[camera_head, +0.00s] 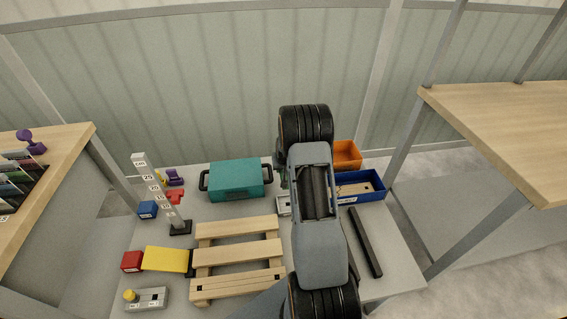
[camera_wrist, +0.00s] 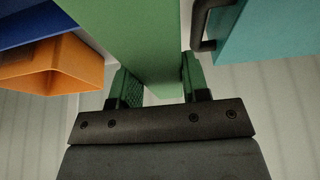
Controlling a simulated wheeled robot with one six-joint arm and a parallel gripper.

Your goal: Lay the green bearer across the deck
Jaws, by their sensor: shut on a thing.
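The green bearer (camera_wrist: 142,45) fills the upper middle of the wrist view, between the two fingers of my gripper (camera_wrist: 158,88). The gripper is shut on it. In the head view my arm covers the gripper and most of the bearer; only a sliver of green shows at the arm's left edge. The deck, a slatted wooden pallet (camera_head: 236,254), lies on the grey table left of my arm in the head view. No bearer is seen lying across its slats.
A teal case (camera_head: 235,178) with dark handles stands behind the deck. A blue tray (camera_head: 376,193) and an orange bin (camera_head: 347,153) stand at the back right. A black bar (camera_head: 366,242) lies right of my arm. A scale post (camera_head: 160,192) and yellow block (camera_head: 166,259) are left.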

